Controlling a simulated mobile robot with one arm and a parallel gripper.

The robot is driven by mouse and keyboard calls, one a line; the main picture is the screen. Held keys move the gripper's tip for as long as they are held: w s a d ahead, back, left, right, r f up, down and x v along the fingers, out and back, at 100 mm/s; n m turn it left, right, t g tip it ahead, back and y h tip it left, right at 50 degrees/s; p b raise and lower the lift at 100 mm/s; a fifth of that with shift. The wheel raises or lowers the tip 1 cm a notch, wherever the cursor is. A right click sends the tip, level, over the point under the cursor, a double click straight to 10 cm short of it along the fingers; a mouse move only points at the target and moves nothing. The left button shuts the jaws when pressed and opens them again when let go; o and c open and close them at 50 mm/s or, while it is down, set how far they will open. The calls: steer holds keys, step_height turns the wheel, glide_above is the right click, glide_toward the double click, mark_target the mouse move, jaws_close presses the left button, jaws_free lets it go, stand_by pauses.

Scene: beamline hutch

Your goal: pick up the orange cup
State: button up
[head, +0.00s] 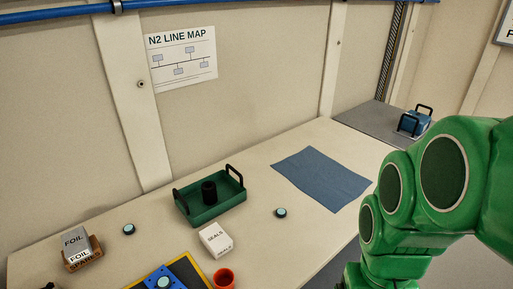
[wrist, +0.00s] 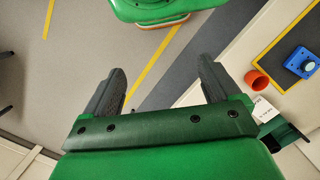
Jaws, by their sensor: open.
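The orange cup (head: 224,278) stands on the beige table near the bottom edge of the head view, close to the white seals box. It also shows in the wrist view (wrist: 257,80), at the right, near the table's edge. My gripper (wrist: 162,80) shows in the wrist view with its two dark fingers spread wide and nothing between them. It is over the grey floor, beside the table and apart from the cup. In the head view my green arm fills the right side, and the gripper cannot be seen there.
The white seals box (head: 215,240) is just behind the cup. A yellow-edged dark mat (head: 190,268) with a blue part (head: 158,279) lies left of it. A green tray (head: 204,214) holds a black cylinder (head: 209,191). A blue cloth (head: 322,178) lies flat. Foil boxes (head: 76,241) stand far left.

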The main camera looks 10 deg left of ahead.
mark_target(219, 282)
steer(key=w+a+f+m+g+y, duration=0.2)
steer(key=w+a+f+m+y, duration=0.25)
steer(key=a, duration=0.45)
steer(key=w+a+f+m+g+y, duration=0.15)
steer(key=w+a+f+y, duration=0.25)
steer(key=w+a+f, duration=0.4)
steer(key=w+a+f+m+t+y, duration=0.1)
steer(key=w+a+f+m, duration=0.1)
steer(key=f+m, duration=0.1)
steer(key=w+a+f+m+t+y, duration=0.1)
steer(key=w+a+f+m+y, duration=0.1)
steer(key=f+m, duration=0.2)
steer(key=w+a+f+m+t+y, duration=0.1)
steer(key=w+f+m+y, duration=0.1)
steer(key=f, duration=0.3)
steer(key=shift+w+a+m, duration=0.1)
steer(key=shift+a+m, duration=0.3)
steer(key=shift+m, duration=0.4)
steer(key=shift+x, duration=1.2)
steer(key=shift+r+x, duration=0.15)
steer(key=shift+x, duration=1.2)
steer(key=shift+r+x, duration=0.15)
steer(key=shift+x, duration=1.2)
steer(key=c, duration=1)
steer(key=shift+c, duration=0.2)
